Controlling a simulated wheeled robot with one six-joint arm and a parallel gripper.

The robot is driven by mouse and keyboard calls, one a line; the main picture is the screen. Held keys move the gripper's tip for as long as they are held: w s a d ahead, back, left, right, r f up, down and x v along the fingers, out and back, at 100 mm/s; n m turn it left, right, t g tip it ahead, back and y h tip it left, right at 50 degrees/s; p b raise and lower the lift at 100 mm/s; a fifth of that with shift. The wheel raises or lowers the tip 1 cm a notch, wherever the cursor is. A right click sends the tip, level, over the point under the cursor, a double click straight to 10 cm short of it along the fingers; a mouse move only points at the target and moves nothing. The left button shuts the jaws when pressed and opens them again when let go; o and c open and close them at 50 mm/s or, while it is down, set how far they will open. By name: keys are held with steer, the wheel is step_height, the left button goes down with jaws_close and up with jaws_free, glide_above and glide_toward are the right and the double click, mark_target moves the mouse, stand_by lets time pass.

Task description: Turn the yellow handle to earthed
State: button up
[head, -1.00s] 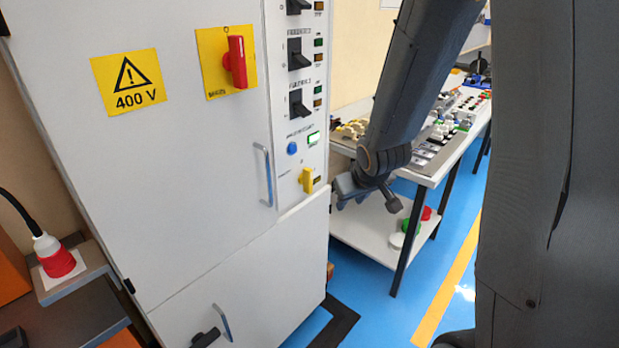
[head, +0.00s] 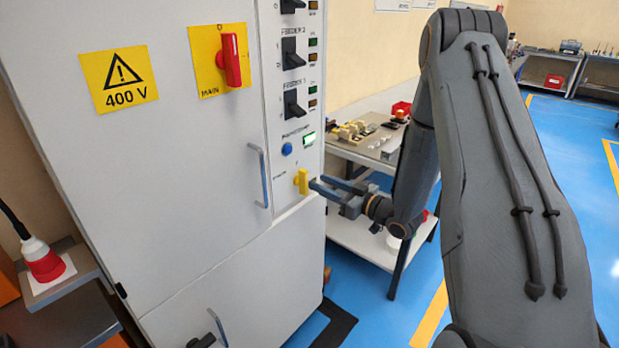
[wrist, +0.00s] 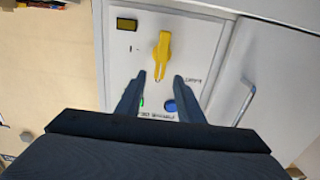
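The yellow handle (head: 302,181) sits low on the control strip of the white cabinet (head: 190,150). It stands about upright in the head view. In the wrist view the yellow handle (wrist: 162,54) points along the picture's vertical, ahead of the fingertips. My gripper (head: 322,184) is to the right of the handle, level with it and pointing at the panel. In the wrist view my gripper (wrist: 161,76) is open, its two fingers apart with nothing between them. The handle appears beyond the tips, not gripped. The lettering beside it is too small to read.
A blue button (head: 287,149) and a lit green indicator (head: 308,139) are above the handle. Black feeder switches (head: 293,103) and a red main switch (head: 232,62) are higher. A door handle (head: 260,176) is to the left. A workbench (head: 362,155) stands behind my arm.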

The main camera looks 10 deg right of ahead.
mark_target(307, 176)
steer(key=p+x, duration=0.1)
steer(key=x, duration=0.5)
steer(key=shift+c, duration=0.2)
jaws_close()
